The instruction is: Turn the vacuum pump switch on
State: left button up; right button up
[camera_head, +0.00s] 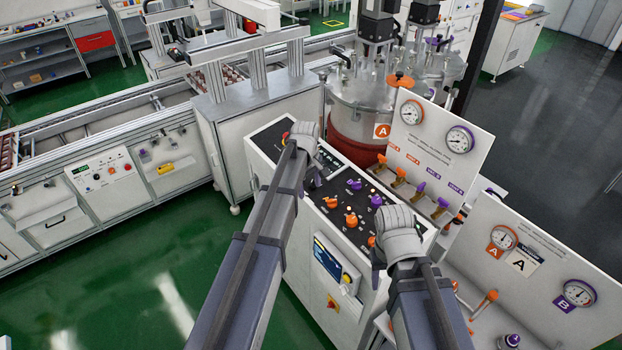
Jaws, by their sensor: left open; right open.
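The black control panel (325,188) on top of the white cabinet carries several orange and purple rotary switches. An orange switch (330,202) and a purple switch (354,185) sit in its middle, with another orange switch (351,220) nearer me. The labels are too small to read, so I cannot tell which one is the vacuum pump switch. My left gripper (304,132) is open over the panel's far left part and hides some of it. My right gripper (397,220) is open over the panel's right end, beside the switches, and hides that corner. Neither visibly holds anything.
A steel tank (362,100) marked A stands behind the panel. An upright gauge board (432,150) rises at its back right, with orange and purple valve handles below. Another gauge board (520,255) stands at right. Green floor (150,275) lies open at left.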

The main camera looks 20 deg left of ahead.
aim_at(311, 183)
pick_arm(q)
jog(key=w+n, duration=0.1)
jog(key=w, duration=0.2)
jog(key=w+a+n, duration=0.1)
jog(key=w+n, duration=0.1)
jog(key=w, duration=0.1)
jog(key=w+a+n, duration=0.1)
jog(key=w+n, duration=0.1)
jog(key=w, duration=0.1)
jog(key=shift+a, duration=0.2)
jog(key=f+b, duration=0.5)
jog(key=w+f+b, duration=0.1)
jog(key=f+b, duration=0.1)
jog(key=shift+d+f+b, duration=0.1)
jog(key=shift+f+b, duration=0.25)
jog(key=shift+b, duration=0.05)
grip_shut()
